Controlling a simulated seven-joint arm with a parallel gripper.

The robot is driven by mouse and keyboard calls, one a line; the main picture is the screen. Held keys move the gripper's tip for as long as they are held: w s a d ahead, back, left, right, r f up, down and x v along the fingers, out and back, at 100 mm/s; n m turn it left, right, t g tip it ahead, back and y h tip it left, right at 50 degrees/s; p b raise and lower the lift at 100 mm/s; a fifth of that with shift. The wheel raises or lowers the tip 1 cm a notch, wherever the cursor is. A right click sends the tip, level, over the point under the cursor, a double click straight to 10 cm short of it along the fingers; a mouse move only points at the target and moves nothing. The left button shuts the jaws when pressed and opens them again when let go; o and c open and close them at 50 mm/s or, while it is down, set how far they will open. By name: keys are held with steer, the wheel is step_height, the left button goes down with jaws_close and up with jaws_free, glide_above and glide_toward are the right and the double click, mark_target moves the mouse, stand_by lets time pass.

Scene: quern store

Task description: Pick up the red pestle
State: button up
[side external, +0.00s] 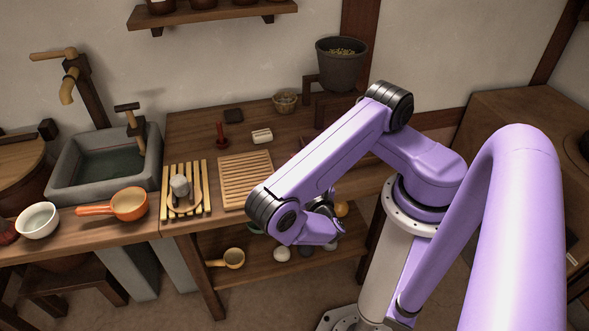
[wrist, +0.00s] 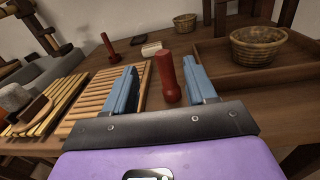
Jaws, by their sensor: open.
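A red pestle (wrist: 168,80) stands upright on the wooden table in the wrist view, with a rounded top and a thicker lower end. My gripper (wrist: 159,68) is open, with one blue finger to the left of the pestle and one to the right. I cannot tell whether the pestle lies fully between the fingers or just beyond them. In the side view my arm hides this pestle and the fingers. A second, smaller red upright object (wrist: 108,46) with a wide foot stands farther back left; it also shows in the side view (side external: 220,135).
A slatted wooden board (side external: 246,180) lies left of the pestle. A wicker basket (wrist: 258,46) sits in a shallow wooden tray (wrist: 222,58) to the right. A pale block (side external: 262,136) and a small basket (side external: 285,102) stand behind. A slatted rack (side external: 168,205) is farther left.

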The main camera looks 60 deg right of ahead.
steer(key=shift+w+d+f+n+t+y, duration=0.1)
steer(key=shift+d+f+n+t+y, duration=0.2)
steer(key=shift+d+f+n, duration=0.25)
steer(key=shift+w+d, duration=0.1)
steer(key=shift+x, duration=3.6)
steer(key=c, duration=1)
